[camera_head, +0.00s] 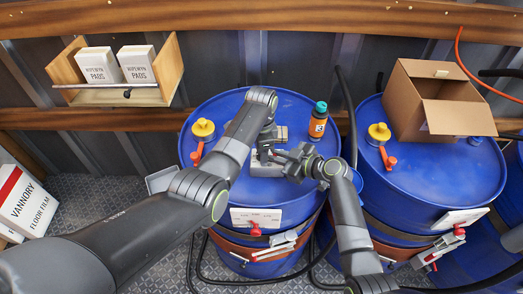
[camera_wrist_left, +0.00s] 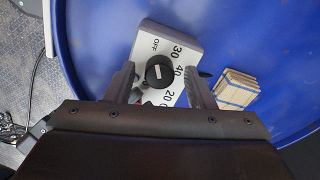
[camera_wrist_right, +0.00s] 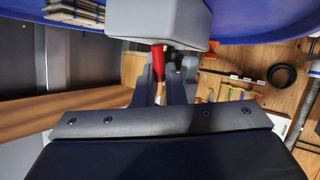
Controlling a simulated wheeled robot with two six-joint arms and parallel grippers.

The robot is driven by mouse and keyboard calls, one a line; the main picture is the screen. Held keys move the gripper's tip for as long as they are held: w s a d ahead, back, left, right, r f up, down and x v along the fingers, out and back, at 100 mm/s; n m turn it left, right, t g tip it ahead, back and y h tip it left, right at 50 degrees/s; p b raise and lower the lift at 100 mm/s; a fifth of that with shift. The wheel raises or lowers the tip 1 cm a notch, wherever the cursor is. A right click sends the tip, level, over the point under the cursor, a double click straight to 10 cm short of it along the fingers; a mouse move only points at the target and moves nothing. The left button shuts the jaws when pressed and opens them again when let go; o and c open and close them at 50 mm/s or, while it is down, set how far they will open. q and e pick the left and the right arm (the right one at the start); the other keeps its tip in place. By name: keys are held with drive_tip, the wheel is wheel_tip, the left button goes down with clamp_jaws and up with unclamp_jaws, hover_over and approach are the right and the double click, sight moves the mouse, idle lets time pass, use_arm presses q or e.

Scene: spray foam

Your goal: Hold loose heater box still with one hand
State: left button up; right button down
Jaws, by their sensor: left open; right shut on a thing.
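The heater box (camera_head: 266,168) is a small grey box on top of the middle blue drum (camera_head: 235,110). In the left wrist view the box (camera_wrist_left: 185,36) shows a dial face with OFF and numbers and a black knob (camera_wrist_left: 160,71). My left gripper (camera_head: 264,155) is open over the box, its fingers (camera_wrist_left: 160,85) on either side of the knob. My right gripper (camera_head: 290,165) is shut at the box's right side. In the right wrist view a red part (camera_wrist_right: 158,62) at the box's edge lies between its fingers (camera_wrist_right: 165,75). Exact contact is partly hidden.
Wooden pieces (camera_head: 281,133) and an orange bottle (camera_head: 318,122) stand on the same drum, close by. A yellow-capped valve (camera_head: 203,130) is at its left rim. A second drum (camera_head: 440,180) at right carries an open cardboard box (camera_head: 455,118). Black hoses run below.

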use_arm(q)
wheel_tip(320, 180, up, 12)
idle(0.4)
use_arm(e)
drive_tip(key=c, duration=1.4)
unclamp_jaws()
drive_tip(key=shift+c, duration=0.2)
use_arm(q)
drive_tip(key=shift+f, duration=0.1)
